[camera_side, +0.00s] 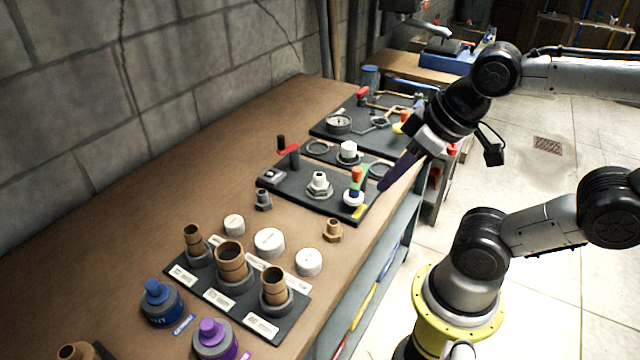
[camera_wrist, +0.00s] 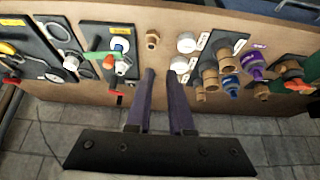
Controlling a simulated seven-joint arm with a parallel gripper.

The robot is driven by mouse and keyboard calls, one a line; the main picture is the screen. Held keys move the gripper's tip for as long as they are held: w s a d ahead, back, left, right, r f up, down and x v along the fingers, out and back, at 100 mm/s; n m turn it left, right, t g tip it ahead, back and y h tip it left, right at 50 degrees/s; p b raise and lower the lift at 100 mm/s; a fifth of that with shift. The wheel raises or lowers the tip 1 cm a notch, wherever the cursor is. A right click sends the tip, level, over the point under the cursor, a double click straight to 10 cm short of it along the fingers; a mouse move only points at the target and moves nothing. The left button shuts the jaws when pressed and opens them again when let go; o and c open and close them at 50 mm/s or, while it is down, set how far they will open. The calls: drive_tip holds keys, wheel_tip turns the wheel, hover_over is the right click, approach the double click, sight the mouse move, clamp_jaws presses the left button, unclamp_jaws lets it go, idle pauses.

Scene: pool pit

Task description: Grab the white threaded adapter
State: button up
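A pale threaded fitting with a hex base (camera_side: 318,185) stands upright on the black board in the side view; it looks like the white threaded adapter. In the wrist view it seems to be the pale piece (camera_wrist: 122,67) left of my fingers, partly crowded by an orange-topped part. Another white-topped fitting (camera_side: 348,152) stands in a ring on the board behind, so I cannot be sure which is the adapter. My gripper (camera_side: 384,187), with purple fingers, is above the board's right edge. In the wrist view its fingers (camera_wrist: 164,73) are apart with nothing between them.
A white and blue round part (camera_side: 353,198) stands close to the fitting, with an orange and green item behind it. A brass fitting (camera_side: 332,230), white caps (camera_side: 268,242) and upright brown pipes (camera_side: 231,262) stand nearer the camera. A block wall borders the bench.

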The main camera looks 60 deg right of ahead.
drive_tip(key=o, duration=0.7)
